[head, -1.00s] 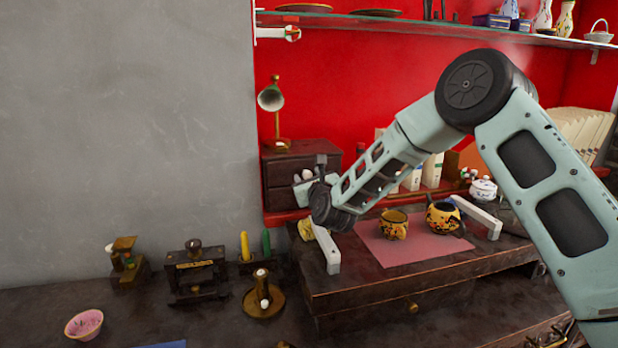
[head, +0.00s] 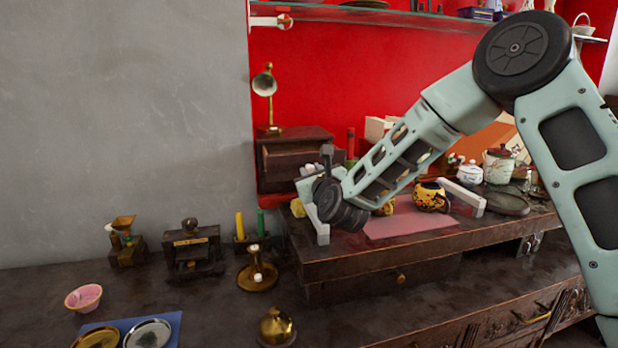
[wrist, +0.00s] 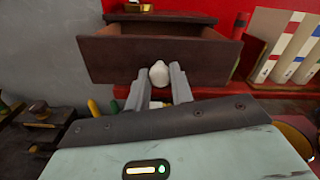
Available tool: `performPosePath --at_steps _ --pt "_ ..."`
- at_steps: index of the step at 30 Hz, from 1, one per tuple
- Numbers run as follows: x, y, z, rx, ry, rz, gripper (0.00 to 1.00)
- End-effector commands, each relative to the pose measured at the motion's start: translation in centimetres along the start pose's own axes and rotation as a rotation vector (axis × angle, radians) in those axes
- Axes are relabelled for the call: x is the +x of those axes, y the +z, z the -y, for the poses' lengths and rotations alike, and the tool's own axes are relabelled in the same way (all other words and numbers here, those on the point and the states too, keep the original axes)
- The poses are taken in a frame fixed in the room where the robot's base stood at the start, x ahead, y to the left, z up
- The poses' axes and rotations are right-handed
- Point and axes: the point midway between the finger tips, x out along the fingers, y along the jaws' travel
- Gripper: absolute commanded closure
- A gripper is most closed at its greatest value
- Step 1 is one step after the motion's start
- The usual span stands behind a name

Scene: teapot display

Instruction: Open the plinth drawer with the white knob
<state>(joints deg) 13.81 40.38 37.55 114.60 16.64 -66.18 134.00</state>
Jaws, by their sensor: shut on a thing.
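The small dark wooden plinth (head: 275,140) stands at the back against the red wall, with a brass lamp on top. Its drawer (wrist: 110,58) is pulled out: in the wrist view its open top and hollow inside show behind the front board. The round white knob (wrist: 159,72) sits on the middle of that front, between my fingertips. My gripper (wrist: 160,82) is shut on the knob. In the head view my gripper (head: 310,177) is in front of the drawer, and my wrist hides part of it.
Below my arm lies a pink mat (head: 410,222) with a yellow teapot (head: 430,197) on a raised dark wooden stand (head: 345,262). Upright books (wrist: 290,50) stand right of the drawer. Brass pieces and a pink bowl (head: 83,297) are at the left. A glass shelf (head: 390,16) runs above.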

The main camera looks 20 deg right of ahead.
Motion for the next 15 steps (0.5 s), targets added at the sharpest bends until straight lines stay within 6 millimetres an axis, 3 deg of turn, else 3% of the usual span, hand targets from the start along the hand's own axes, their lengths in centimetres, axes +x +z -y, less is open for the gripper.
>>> performPosePath --at_steps 11,12,13,15 --pt "-0.29 0.09 -0.01 -0.001 0.0 0.001 1.0" --pt "-0.29 0.1 -0.01 -0.001 0.0 0.001 0.66" --pt "-0.29 0.1 -0.01 -0.001 0.0 0.001 0.58" --pt "-0.29 0.09 -0.01 -0.001 0.0 0.001 0.55"
